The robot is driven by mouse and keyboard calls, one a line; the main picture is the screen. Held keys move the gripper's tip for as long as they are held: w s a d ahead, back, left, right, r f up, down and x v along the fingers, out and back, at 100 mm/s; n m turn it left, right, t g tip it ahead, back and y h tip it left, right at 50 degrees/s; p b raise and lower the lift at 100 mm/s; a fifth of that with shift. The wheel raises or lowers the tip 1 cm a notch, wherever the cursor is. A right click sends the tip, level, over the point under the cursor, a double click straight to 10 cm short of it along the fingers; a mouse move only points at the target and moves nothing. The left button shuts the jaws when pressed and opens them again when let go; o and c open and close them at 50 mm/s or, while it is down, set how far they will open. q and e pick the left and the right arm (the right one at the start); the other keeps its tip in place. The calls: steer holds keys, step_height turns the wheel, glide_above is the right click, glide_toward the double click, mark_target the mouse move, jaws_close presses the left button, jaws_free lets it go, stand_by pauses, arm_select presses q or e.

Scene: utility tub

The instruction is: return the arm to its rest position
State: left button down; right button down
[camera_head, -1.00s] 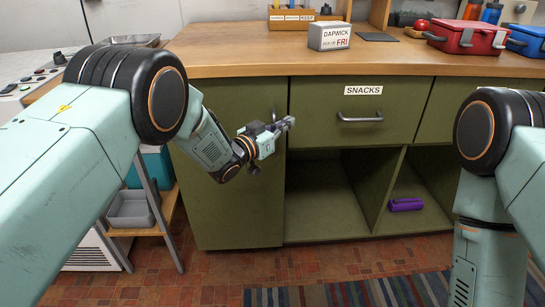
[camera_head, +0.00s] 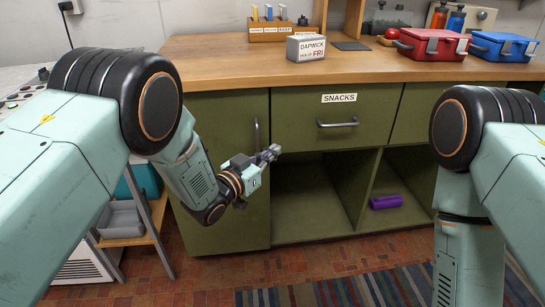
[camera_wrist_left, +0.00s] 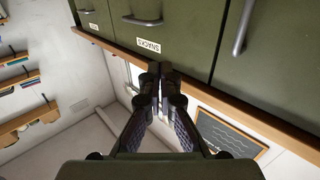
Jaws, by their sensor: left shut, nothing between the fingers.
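My left gripper (camera_head: 268,156) is in front of the green cabinet, near the upright handle of its left door, and holds nothing. In the left wrist view its two fingers (camera_wrist_left: 160,78) are together, with cabinet fronts beyond them. My left arm comes in from the left of the head view and bends down at its black joint. My right arm shows at the right edge of the head view, hanging down; its gripper is outside the picture.
The SNACKS drawer (camera_head: 338,118) is shut. An open cubby below holds a purple object (camera_head: 386,202). On the worktop (camera_head: 225,55) stand a DAPWICK box (camera_head: 306,47), a red lunch box (camera_head: 431,46) and a blue one (camera_head: 500,46). A small shelf with a grey bin (camera_head: 122,219) stands left.

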arm_select(q)
steer(key=s+a+f+n+g+y+p, duration=0.1)
steer(key=s+a+f+n+g+y, duration=0.2)
steer(key=s+a+f, duration=0.5)
steer(key=s+a+f+n+g+y+p, duration=0.1)
steer(key=s+a+f+g+y, duration=0.3)
steer(key=s+f, duration=0.55)
steer(key=s+a+n+g+y+p, duration=0.1)
steer(key=s+a, duration=0.4)
steer(key=s, duration=1)
steer(key=s+a+n+g+y+p, duration=0.1)
steer(key=s+a+g, duration=0.4)
steer(key=s, duration=1)
steer(key=shift+f+n+g+y, duration=0.45)
steer(key=shift+n+g+y, duration=0.25)
steer(key=shift+n+y, duration=0.2)
